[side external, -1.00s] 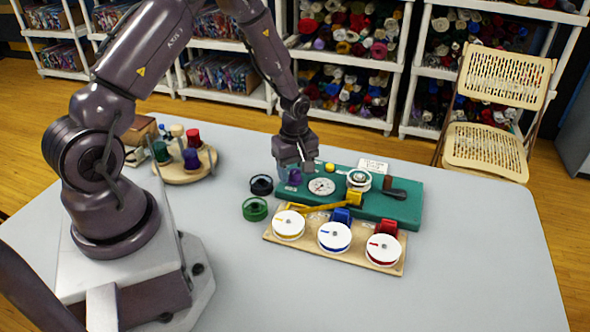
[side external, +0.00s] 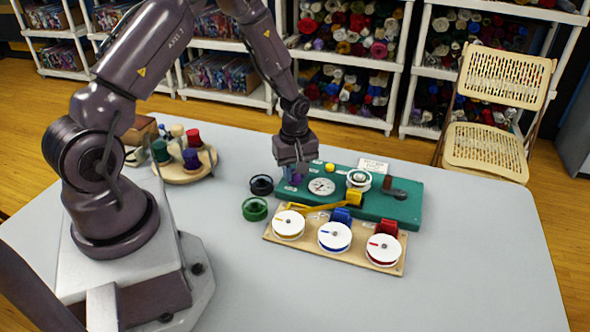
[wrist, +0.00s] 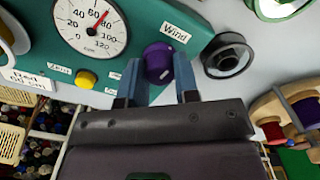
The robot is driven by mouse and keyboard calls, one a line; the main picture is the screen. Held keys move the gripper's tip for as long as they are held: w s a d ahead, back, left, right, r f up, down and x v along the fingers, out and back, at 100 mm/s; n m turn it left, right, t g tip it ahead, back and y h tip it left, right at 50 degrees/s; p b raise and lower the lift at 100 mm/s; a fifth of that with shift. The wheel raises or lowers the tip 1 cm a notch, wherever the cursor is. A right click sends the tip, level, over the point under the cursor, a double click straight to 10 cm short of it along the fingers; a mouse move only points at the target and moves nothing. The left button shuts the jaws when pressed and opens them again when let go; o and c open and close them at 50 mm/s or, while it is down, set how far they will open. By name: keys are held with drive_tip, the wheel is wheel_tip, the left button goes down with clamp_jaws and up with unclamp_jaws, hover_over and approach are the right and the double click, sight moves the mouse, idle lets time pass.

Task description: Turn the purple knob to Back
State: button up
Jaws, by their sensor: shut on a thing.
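The purple knob (wrist: 158,60) is on the green board (wrist: 205,14), beside a white label reading "Wind" (wrist: 174,33) in the wrist view. My gripper (wrist: 158,72) is shut on the knob, with one finger on each side of it. In the side external view, my gripper (side external: 294,170) reaches down to the left end of the board (side external: 405,207), and the knob (side external: 295,180) is mostly hidden beneath it. I cannot make out a "Back" label or read the knob's pointer direction.
A round dial (side external: 321,187), a yellow button (side external: 330,168) and a black crank (side external: 396,194) are on the board. A wooden tray (side external: 312,252) with white spools lies in front. Black (side external: 261,185) and green (side external: 255,209) spools stand left. The table's front right is clear.

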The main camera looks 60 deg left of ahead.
drive_tip(key=m, duration=1.1)
drive_tip(key=shift+m, duration=0.4)
drive_tip(key=m, duration=1)
drive_tip(key=shift+m, duration=0.4)
drive_tip(key=o, duration=0.9)
drive_tip(key=shift+o, duration=0.2)
drive_tip(key=shift+r, duration=0.1)
